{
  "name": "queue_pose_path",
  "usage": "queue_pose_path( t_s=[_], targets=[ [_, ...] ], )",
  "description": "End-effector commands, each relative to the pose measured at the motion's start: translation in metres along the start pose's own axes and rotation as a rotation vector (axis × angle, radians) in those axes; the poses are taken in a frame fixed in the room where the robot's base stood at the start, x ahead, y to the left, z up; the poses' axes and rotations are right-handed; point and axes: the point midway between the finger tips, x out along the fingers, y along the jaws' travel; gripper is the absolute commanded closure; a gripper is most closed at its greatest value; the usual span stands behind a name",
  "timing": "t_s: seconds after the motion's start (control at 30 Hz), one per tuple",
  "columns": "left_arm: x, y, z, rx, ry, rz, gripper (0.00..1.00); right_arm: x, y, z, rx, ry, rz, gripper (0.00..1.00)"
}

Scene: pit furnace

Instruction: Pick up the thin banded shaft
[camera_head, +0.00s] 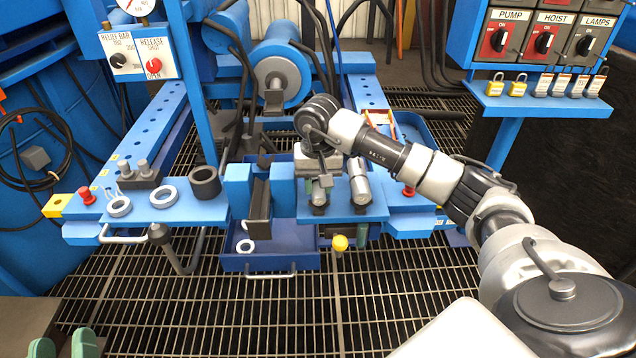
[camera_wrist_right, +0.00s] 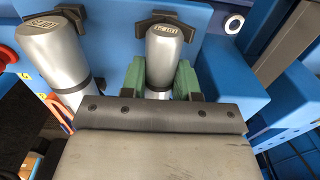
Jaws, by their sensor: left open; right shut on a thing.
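The thin banded shaft (camera_wrist_right: 163,52) is a silver cylinder with a rounded, stamped end and a dark band. It sits at a dark holder on the blue bench. In the head view its end (camera_head: 319,199) shows below my right gripper (camera_head: 322,184). In the wrist view the green pads of my right gripper (camera_wrist_right: 159,80) are shut on it, one on each side. A thicker silver shaft (camera_wrist_right: 57,62) with a black band stands beside it, and also shows in the head view (camera_head: 360,187). My left gripper (camera_head: 63,346) is open and empty at the lower left.
The blue bench (camera_head: 400,216) carries metal rings (camera_head: 164,196) and a dark sleeve (camera_head: 205,182) at left. A blue tray (camera_head: 270,262) hangs below. A red button (camera_head: 408,191) is right of the shafts. The grating floor (camera_head: 410,300) in front is clear.

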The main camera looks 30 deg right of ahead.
Motion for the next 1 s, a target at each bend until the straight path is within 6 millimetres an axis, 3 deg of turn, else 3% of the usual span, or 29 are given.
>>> queue_pose_path(
  t_s=[0.4,0.8,1.0],
  targets=[
    [-0.011,-0.007,0.034,0.007,-0.310,-0.017,0.57,-0.045,0.000,-0.001,0.000,0.006,-0.003,1.00],
    [-0.051,-0.016,0.077,0.010,-0.747,-0.044,0.57,-0.089,0.026,0.075,-0.001,0.005,-0.001,1.00],
    [-0.067,-0.019,0.086,0.009,-0.872,-0.053,0.57,-0.103,0.034,0.100,-0.001,0.004,-0.002,1.00]
  ],
)
